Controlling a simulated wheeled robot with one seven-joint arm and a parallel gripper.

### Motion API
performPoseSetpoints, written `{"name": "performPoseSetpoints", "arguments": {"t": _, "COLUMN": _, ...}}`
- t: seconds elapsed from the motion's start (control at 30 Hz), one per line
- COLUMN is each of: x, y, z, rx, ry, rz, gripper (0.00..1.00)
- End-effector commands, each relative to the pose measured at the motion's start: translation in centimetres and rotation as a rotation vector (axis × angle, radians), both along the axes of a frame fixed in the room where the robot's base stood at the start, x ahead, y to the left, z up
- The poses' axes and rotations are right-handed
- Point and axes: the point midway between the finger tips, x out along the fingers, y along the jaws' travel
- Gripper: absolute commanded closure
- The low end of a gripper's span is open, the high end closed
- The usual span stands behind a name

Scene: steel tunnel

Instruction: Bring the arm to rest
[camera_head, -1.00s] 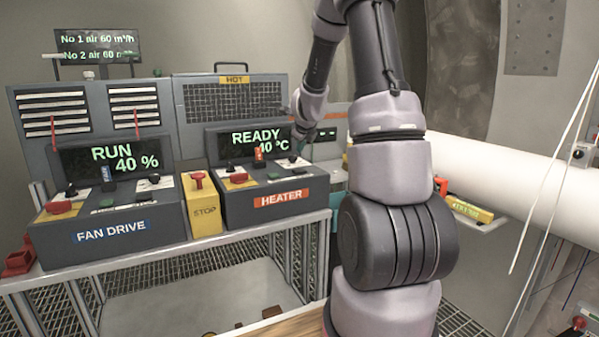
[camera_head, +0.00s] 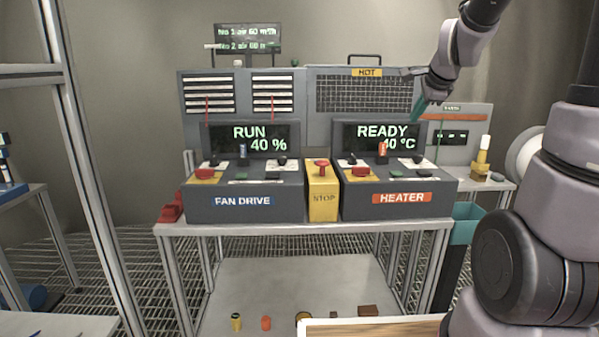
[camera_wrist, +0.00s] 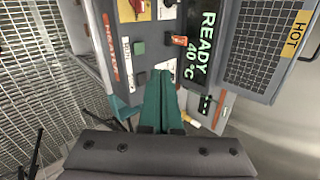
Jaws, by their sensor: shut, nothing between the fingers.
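My gripper (camera_head: 420,108) is raised in front of the heater's upper right side in the head view, with my arm coming in from the upper right. In the wrist view my gripper (camera_wrist: 161,92) shows its teal fingers together, with nothing between them. The heater unit (camera_head: 398,205) has a lit display reading READY 40 °C; it also shows sideways in the wrist view (camera_wrist: 207,30). The fingers appear apart from the heater, but the gap cannot be judged exactly.
The fan drive (camera_head: 243,205), reading RUN 40 %, stands left of the yellow stop box (camera_head: 322,192). A teal bin (camera_head: 466,222) stands right of the bench. A metal frame post (camera_head: 88,170) rises at left. Small items lie on the lower shelf (camera_head: 290,280).

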Motion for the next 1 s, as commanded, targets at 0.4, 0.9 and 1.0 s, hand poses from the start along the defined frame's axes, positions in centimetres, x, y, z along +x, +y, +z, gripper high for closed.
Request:
{"name": "performPoseSetpoints", "arguments": {"t": 0.4, "x": -19.2, "y": 6.4, "z": 4.5, "rx": -0.561, "ry": -0.001, "rz": 0.827, "gripper": 1.0}}
{"name": "performPoseSetpoints", "arguments": {"t": 0.9, "x": -23.7, "y": 6.8, "z": 3.9, "rx": -0.699, "ry": 0.0, "rz": 1.029, "gripper": 1.0}}
{"name": "performPoseSetpoints", "arguments": {"t": 1.0, "x": -23.7, "y": 6.8, "z": 3.9, "rx": -0.699, "ry": 0.0, "rz": 1.029, "gripper": 1.0}}
